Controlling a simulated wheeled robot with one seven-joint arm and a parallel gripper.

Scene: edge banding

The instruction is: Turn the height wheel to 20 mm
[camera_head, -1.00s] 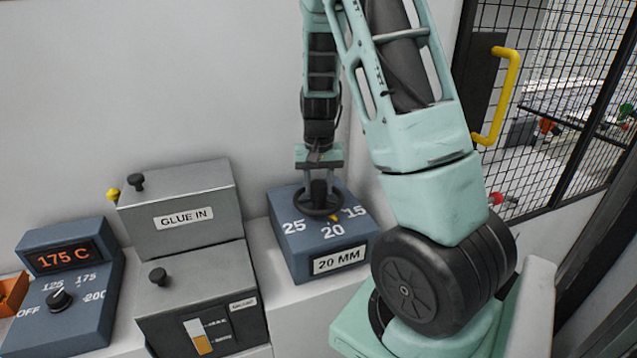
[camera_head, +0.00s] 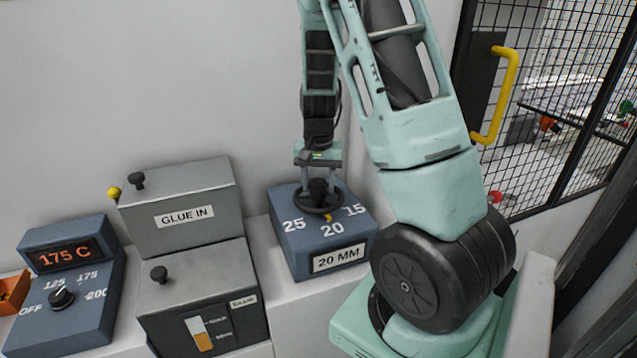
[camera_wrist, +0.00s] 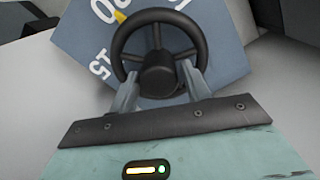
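The black height wheel (camera_head: 319,201) is on top of the blue-grey height box (camera_head: 290,250), marked 25, 20 and 15. Its yellow pointer (camera_head: 327,217) is just above the 20 mark, slightly left of its middle. The label on the box front reads 20 MM. My gripper (camera_head: 319,190) points down at the wheel, its two fingers apart on either side of the dark hub. In the wrist view the fingers reach the wheel (camera_wrist: 158,65) beside the hub, and the pointer (camera_wrist: 120,16) is close to a partly cut-off number. Finger contact is hard to see.
The grey GLUE IN box (camera_head: 185,225) and a gauge box (camera_head: 205,300) stand to the left. Further left is a temperature box (camera_head: 75,300) showing 175 C. A mesh fence with a yellow handle (camera_head: 510,85) is at the right. A plain wall stands behind.

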